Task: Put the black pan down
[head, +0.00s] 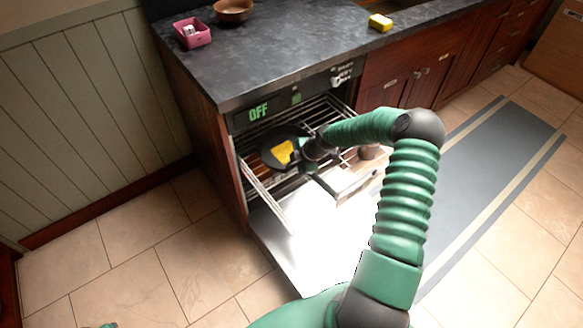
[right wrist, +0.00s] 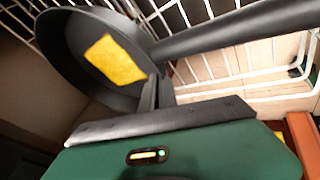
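The black pan (head: 268,158) is in the pulled-out wire rack under the counter, with a yellow block or patch (head: 283,152) in its bowl. In the right wrist view the pan (right wrist: 65,50) is tilted in the picture at upper left, and its handle (right wrist: 235,32) runs to the upper right. My right gripper (head: 312,150) reaches into the rack from the right. Its fingers (right wrist: 157,88) are close together at the pan's rim near the handle's root and look shut on it. Whether the pan touches the rack is unclear.
The wire rack (head: 262,184) sits above a bright lowered door (head: 300,245). A pink box (head: 192,33), a brown bowl (head: 233,10) and a yellow sponge (head: 380,22) are on the dark counter (head: 275,50).

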